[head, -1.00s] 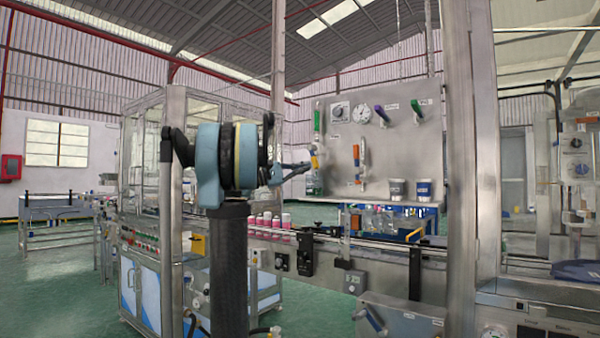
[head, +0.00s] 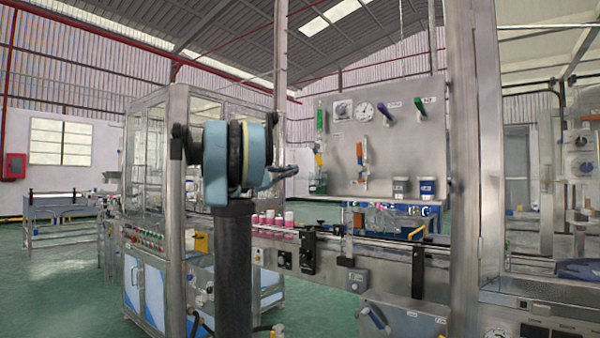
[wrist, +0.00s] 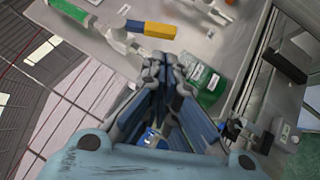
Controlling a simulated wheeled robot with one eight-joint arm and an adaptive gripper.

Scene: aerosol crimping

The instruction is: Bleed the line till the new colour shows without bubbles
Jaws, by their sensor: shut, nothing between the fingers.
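My gripper (head: 292,170) is shut and empty, just left of the valve panel (head: 340,185). In the wrist view its fingers (wrist: 163,62) meet just below a yellow-and-blue valve handle (wrist: 150,28), apart from it in the picture. That handle, orange in the head view (head: 318,159), sits under a green-topped fitting (head: 320,119) on the panel's left edge. A clear line piece (wrist: 112,28) joins it. A green bottle (wrist: 208,88) stands beside the fingers, partly hidden by them. The colour and any bubbles in the line are too small to tell.
A conveyor with pink-and-white cans (head: 270,218) runs below.

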